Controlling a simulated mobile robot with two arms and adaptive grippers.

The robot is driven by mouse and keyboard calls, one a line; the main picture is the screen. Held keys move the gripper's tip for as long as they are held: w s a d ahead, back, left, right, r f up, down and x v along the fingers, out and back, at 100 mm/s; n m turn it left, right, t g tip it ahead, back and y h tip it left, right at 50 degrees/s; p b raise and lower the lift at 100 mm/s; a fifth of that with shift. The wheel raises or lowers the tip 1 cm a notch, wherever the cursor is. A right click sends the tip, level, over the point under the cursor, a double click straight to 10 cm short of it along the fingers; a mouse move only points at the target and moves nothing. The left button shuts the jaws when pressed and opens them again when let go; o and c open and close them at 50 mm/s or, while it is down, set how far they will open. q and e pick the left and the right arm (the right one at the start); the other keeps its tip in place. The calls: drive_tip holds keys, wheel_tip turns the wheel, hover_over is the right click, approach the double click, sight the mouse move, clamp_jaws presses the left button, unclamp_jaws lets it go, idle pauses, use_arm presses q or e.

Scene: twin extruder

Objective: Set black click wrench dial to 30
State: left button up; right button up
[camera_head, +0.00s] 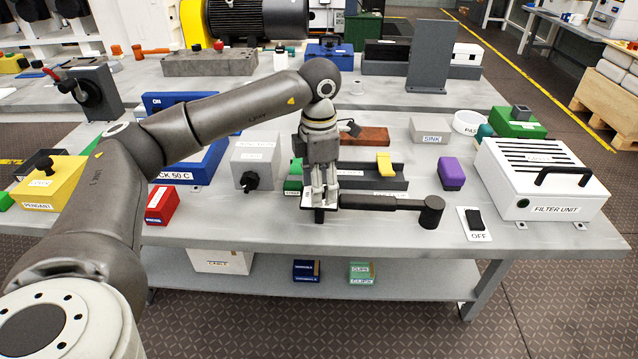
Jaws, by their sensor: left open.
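A black click wrench (384,203) lies along the front of the table, its round, thicker end (432,212) to the right. My left gripper (319,201) points down at the wrench's left end, with its fingers open. The fingers cover part of that end, and a small dark piece shows below them. I cannot tell whether the fingers touch the wrench. The dial and its number are not readable in this view. My right gripper is not in view.
A white filter unit (540,185) stands at the right, beside a black OFF switch (475,220). A purple block (451,173) and a dark tray (360,180) sit behind the wrench. A grey box with a black knob (254,162) stands left of my gripper.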

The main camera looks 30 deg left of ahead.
use_arm(q)
wheel_tip(320, 180, up, 12)
idle(0.6)
drive_tip(key=shift+f, duration=0.1)
idle(0.4)
